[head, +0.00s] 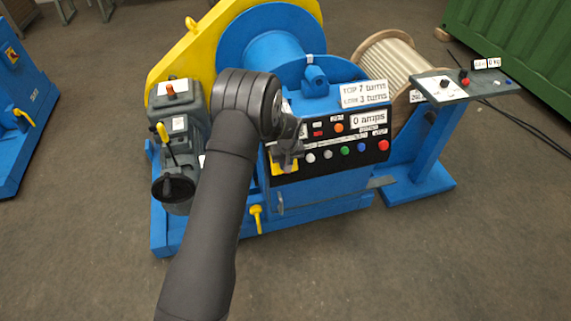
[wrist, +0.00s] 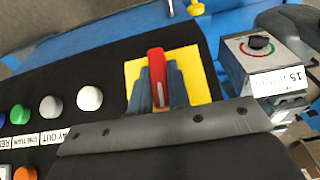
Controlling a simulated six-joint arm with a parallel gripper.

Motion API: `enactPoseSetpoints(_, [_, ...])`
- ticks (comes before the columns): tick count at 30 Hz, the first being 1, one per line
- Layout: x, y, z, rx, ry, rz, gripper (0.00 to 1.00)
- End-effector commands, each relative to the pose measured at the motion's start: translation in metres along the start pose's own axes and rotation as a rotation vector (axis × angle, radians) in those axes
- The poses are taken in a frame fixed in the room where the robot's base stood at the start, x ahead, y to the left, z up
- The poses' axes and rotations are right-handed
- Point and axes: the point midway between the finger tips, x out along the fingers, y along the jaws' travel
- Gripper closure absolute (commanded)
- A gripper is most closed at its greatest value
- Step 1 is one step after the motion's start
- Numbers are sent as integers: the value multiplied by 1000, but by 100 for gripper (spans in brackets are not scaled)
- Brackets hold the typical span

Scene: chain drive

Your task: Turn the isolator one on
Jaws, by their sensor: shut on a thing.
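The isolator is a red handle (wrist: 157,62) on a square yellow plate (wrist: 204,66), set in the black control panel. In the wrist view the handle points toward the top of the picture. My gripper (wrist: 160,88) has its two grey fingers on either side of the handle and is shut on it. In the head view my gripper (head: 288,157) is at the left end of the panel. There the yellow plate (head: 277,168) shows partly and the red handle is hidden behind the gripper.
The panel's white button (wrist: 89,98) and other coloured buttons sit beside the isolator. A grey box with a black knob (wrist: 258,43) is on its other side. In the head view a yellow lever (head: 256,218) sits below, and a blue drum (head: 275,58) stands behind.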

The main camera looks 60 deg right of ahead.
Motion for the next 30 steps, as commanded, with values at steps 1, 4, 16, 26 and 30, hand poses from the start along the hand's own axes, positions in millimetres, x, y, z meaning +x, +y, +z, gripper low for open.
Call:
enactPoseSetpoints(1, [0, 2, 1, 27, 0, -36, 100])
enactPoseSetpoints(4, [1, 3, 1, 83, -1, -114, 100])
enactPoseSetpoints(16, [1, 4, 1, 292, -1, -412, 100])
enactPoseSetpoints(26, [2, 5, 2, 410, -2, -579, 100])
enactPoseSetpoints(30, [2, 5, 2, 437, -2, -617, 100])
